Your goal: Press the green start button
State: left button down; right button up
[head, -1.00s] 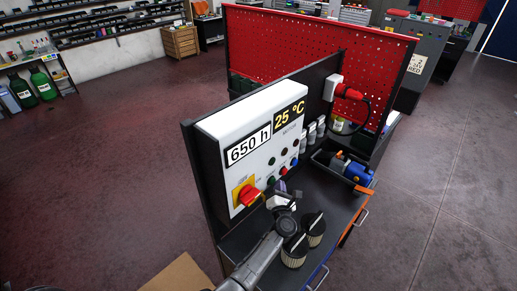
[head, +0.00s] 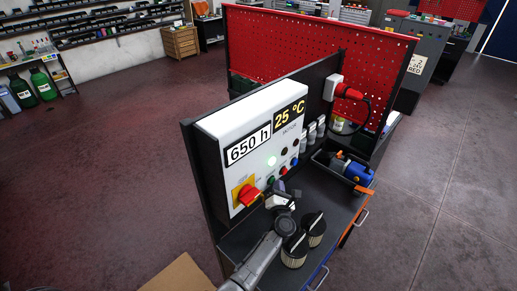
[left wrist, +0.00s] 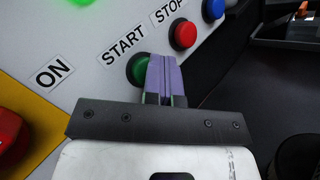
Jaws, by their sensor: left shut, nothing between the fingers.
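The green start button (left wrist: 136,70) sits under the START label on the white control box (head: 225,125); it also shows in the head view (head: 271,181). My left gripper (left wrist: 164,72) is shut and empty, its purple fingertips together at the button's right side, covering part of it. They look in contact, but the exact depth is hard to tell. In the head view the left gripper (head: 281,187) is at the lower part of the panel. A round lamp (head: 271,161) above the buttons glows pale green. My right gripper is not in view.
A red stop button (left wrist: 183,35) and a blue button (left wrist: 213,8) are to the right. A red rotary switch (head: 249,194) on a yellow plate is to the left. Two ribbed dark cylinders (head: 294,252) stand on the shelf beside my arm.

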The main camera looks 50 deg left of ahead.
pick_arm(q)
jog(key=shift+r, duration=0.15)
jog(key=d+b, duration=0.1)
jog(key=d, duration=0.5)
jog(key=shift+w, duration=0.35)
dwell(0.6)
